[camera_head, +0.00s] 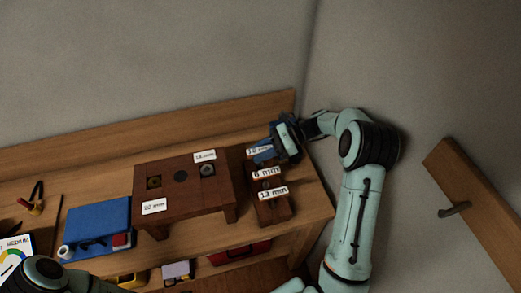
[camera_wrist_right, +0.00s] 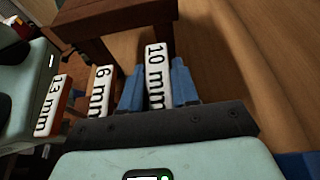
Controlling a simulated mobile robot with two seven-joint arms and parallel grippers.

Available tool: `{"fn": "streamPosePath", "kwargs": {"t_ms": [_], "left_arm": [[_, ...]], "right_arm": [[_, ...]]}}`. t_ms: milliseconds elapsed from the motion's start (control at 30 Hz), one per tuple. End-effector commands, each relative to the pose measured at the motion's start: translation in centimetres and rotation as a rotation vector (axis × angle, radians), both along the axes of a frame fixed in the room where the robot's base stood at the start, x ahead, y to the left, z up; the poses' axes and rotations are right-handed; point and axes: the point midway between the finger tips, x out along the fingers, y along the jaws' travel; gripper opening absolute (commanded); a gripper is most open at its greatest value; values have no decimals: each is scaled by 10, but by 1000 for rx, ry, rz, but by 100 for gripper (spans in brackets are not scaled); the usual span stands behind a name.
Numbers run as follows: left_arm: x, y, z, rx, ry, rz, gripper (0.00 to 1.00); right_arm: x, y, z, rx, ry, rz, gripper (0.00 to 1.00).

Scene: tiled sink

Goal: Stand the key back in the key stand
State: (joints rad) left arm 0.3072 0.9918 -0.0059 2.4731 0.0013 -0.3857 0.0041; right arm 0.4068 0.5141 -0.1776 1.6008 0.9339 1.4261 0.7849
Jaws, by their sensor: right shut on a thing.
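The key stand (camera_head: 284,212) is a narrow dark wooden block at the right end of the bench. The 6 mm key (camera_head: 266,173) and the 13 mm key (camera_head: 272,192) show white labels in a row on it. My right gripper (camera_head: 264,153) is at the far end of this row, its blue fingers on either side of the 10 mm key's label. In the right wrist view the fingers (camera_wrist_right: 156,85) close on the 10 mm key (camera_wrist_right: 155,65). Its lower part is hidden, so I cannot tell whether it sits in the stand. My left gripper is out of view.
A dark wooden bolt table (camera_head: 180,195) with labelled holes stands left of the stand. A blue box (camera_head: 98,222) and pliers (camera_head: 35,199) lie further left. A wall rises close behind and right. A red case (camera_head: 238,253) is on the lower shelf.

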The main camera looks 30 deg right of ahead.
Motion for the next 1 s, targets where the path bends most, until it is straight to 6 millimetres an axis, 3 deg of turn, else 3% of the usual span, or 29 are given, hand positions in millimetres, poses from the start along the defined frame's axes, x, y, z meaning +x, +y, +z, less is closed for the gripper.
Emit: {"fn": "streamPosePath", "kwargs": {"t_ms": [700, 733, 800, 833, 1000], "left_arm": [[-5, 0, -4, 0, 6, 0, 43], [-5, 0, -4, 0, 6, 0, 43], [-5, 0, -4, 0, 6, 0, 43], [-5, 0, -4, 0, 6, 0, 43], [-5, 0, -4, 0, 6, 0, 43]], "right_arm": [[0, 0, -18, 0, 0, 0, 0], [0, 0, -18, 0, 0, 0, 33], [0, 0, -18, 0, 0, -1, 56], [0, 0, -18, 0, -1, -1, 59], [0, 0, -18, 0, 0, 0, 59]]}}
